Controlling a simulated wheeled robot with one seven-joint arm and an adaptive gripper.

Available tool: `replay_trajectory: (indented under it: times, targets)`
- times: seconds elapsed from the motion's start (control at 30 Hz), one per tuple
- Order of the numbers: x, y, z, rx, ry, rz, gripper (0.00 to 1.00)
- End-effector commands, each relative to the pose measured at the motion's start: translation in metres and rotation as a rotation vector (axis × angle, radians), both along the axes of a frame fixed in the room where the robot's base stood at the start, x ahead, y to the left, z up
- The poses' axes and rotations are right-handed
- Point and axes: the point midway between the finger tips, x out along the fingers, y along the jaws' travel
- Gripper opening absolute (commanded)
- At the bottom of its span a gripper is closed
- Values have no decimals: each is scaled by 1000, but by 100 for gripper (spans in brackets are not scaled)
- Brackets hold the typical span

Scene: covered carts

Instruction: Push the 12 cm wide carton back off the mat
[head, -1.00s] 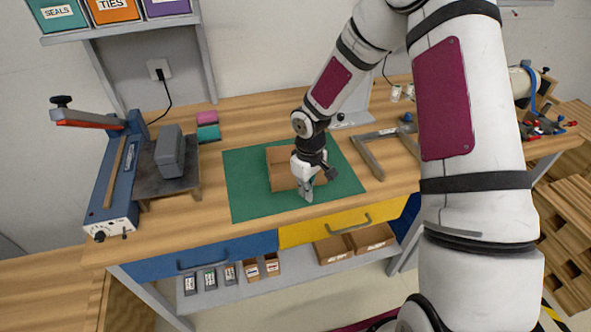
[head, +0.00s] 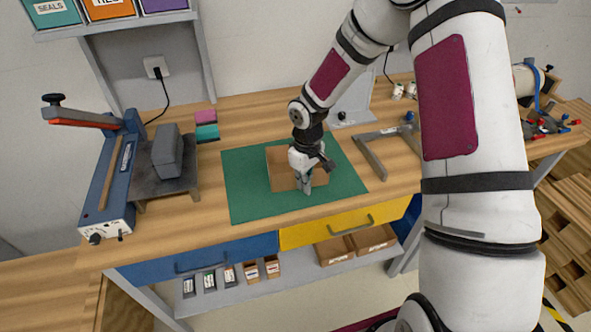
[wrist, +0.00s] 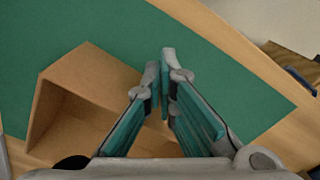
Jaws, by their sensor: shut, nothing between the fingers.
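A brown open carton (head: 279,174) stands on the green mat (head: 245,198), about the middle of it. My gripper (head: 304,190) is shut and empty, pointing down at the carton's front side and hiding part of its right half. In the wrist view the carton (wrist: 95,80) is at the lower left, its open side showing. The fingertips (wrist: 166,58) meet beside it, over the mat (wrist: 215,60). I cannot tell whether the fingers touch the carton.
A blue sealing machine (head: 116,175) with a grey block stands left of the mat. Pink and teal blocks (head: 206,132) lie behind it to the left. A grey angle frame (head: 372,160) lies to the right. Bare wood shows behind the mat.

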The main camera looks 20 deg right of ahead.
Motion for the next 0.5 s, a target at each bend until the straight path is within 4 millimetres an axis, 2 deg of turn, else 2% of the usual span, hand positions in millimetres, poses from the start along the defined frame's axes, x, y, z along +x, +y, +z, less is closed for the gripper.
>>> replay_trajectory:
  times: [0.5]
  targets:
    - [25,0,-1,1,-1,-1,0]
